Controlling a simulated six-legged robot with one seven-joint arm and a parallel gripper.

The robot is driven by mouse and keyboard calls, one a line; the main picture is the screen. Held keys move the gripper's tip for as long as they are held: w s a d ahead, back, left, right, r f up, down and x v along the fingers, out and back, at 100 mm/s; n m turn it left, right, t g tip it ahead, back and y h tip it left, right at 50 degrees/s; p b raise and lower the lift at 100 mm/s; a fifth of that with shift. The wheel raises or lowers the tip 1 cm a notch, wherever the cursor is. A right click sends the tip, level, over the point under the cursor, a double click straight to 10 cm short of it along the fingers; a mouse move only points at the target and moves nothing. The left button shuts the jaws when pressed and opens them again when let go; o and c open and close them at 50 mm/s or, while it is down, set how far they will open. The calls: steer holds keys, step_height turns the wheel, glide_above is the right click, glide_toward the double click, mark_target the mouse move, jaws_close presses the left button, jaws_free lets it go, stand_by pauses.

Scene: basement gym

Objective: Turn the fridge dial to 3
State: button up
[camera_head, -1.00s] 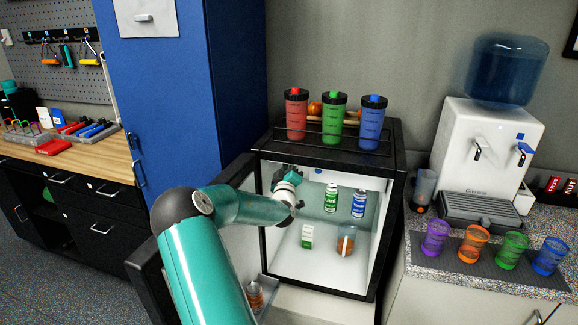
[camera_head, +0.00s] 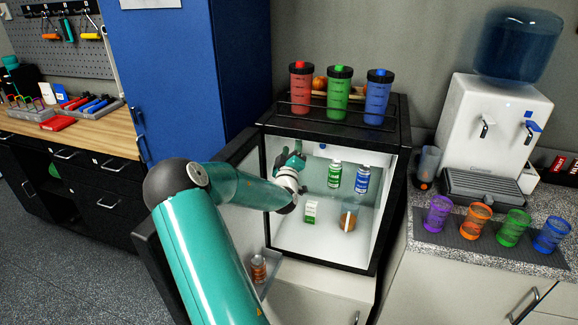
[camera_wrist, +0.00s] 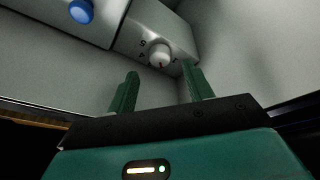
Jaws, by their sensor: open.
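The fridge dial (camera_wrist: 158,55) is a small white knob with a red mark, on a grey panel in the wrist view. Printed digits, including a 5 and a 4, show to its left; the others are unclear. My gripper (camera_wrist: 159,86) is open, its two green fingers pointing toward the dial, one on either side of its line. The dial lies just beyond the fingertips, and nothing is between them. In the head view my gripper (camera_head: 291,160) is inside the upper left of the open black-framed fridge (camera_head: 318,257). The dial cannot be made out there.
A blue round button (camera_wrist: 80,11) is left of the dial. Green (camera_head: 335,174) and blue (camera_head: 362,180) bottles, a carton (camera_head: 311,212) and a jar (camera_head: 348,217) stand inside the fridge. Shakers (camera_head: 338,95) stand on top. The open door (camera_head: 155,245) is left of my arm.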

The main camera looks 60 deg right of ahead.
steer(key=v, duration=0.9)
steer(key=shift+a, duration=0.25)
steer(key=shift+s+f, duration=0.1)
